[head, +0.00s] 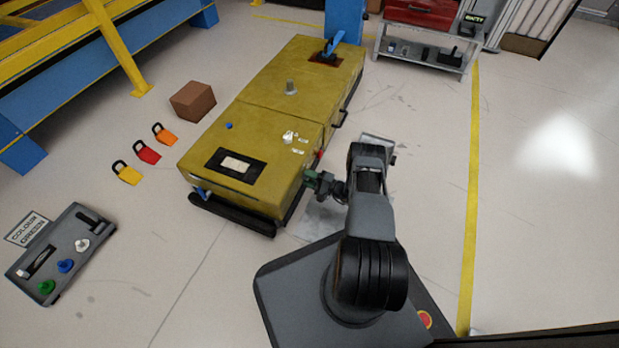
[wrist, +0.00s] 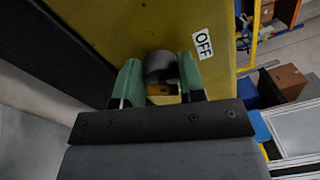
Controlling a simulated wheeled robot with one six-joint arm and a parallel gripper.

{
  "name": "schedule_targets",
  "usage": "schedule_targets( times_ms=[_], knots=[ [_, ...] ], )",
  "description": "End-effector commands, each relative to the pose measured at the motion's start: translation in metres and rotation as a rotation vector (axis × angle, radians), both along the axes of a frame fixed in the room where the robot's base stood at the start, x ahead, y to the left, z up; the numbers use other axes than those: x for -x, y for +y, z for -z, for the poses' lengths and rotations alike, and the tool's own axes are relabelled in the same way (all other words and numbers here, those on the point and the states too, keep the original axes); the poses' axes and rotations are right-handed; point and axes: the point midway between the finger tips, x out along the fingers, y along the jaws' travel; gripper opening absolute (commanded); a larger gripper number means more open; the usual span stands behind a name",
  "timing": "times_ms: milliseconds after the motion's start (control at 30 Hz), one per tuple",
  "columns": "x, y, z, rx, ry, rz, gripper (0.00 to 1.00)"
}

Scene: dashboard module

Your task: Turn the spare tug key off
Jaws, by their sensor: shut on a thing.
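The yellow tug (head: 250,115) stands in the middle of the head view. My gripper (head: 312,180) is at its near right side, low on the body. In the wrist view, the green fingers of my gripper (wrist: 158,75) are closed on either side of a dark grey rounded key (wrist: 160,65) on the tug's yellow panel. A white OFF label (wrist: 203,43) is on the panel to the upper right of the key. Any other label is out of sight. In the head view my gripper hides the key.
A grey panel (head: 58,262) with coloured knobs lies at left by a COLOUR GREEN sign. Yellow (head: 126,174), red (head: 147,153) and orange (head: 165,135) padlocks and a brown box (head: 193,100) lie left of the tug. Floor right of the yellow line (head: 470,190) is clear.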

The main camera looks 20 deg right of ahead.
Motion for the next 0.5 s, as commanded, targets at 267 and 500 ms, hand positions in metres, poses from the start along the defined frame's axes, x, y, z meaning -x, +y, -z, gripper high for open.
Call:
schedule_targets(
  times_ms=[267, 500],
  knots=[
    [-0.0034, -0.0026, -0.0024, 0.182, -0.173, 0.005, 0.13],
    [-0.0038, -0.003, -0.0028, 0.303, -0.287, 0.005, 0.13]
  ],
)
